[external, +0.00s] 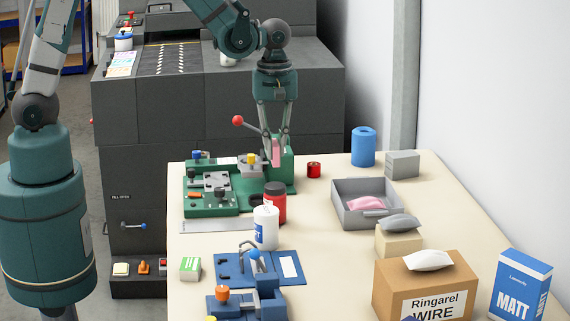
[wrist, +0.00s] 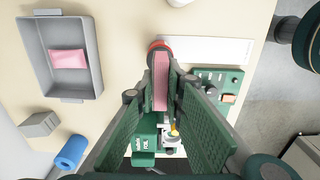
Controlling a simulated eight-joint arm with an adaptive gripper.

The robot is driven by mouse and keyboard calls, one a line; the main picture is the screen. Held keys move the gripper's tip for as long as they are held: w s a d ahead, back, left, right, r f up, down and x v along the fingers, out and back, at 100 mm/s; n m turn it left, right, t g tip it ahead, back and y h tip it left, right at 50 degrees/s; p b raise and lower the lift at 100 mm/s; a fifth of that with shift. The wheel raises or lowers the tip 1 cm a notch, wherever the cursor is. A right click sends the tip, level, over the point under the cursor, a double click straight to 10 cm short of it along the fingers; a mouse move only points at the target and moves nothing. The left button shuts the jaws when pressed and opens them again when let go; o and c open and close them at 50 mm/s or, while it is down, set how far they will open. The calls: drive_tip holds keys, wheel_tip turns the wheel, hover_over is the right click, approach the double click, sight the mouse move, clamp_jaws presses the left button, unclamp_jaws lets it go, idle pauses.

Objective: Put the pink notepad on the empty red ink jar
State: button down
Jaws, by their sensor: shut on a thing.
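My gripper (external: 275,150) is shut on a pink notepad (external: 276,153), held upright on edge above the green machine at the back of the table. In the wrist view the notepad (wrist: 160,84) stands between the fingers (wrist: 160,90). A red jar with a dark top (external: 275,202) stands on the table in front of my gripper, partly hidden by a white bottle. In the wrist view a red rim (wrist: 157,44) shows just beyond the notepad, mostly covered by it. I cannot see whether the jar is empty.
A white bottle (external: 266,228) stands close in front of the jar. The green machine (external: 212,190) with a red-knobbed lever is beside my gripper. A small red item (external: 313,170), a blue roll (external: 363,147) and a grey tray (external: 340,196) holding a pink packet are to the right.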

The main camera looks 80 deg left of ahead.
sight(275, 142)
drive_tip(key=shift+f, duration=1.05)
drive_tip(key=shift+f, duration=2.1)
drive_tip(key=shift+f, duration=0.2)
drive_tip(key=c, duration=2.4)
unclamp_jaws()
drive_tip(key=shift+r, duration=0.25)
drive_tip(key=shift+r, duration=5.95)
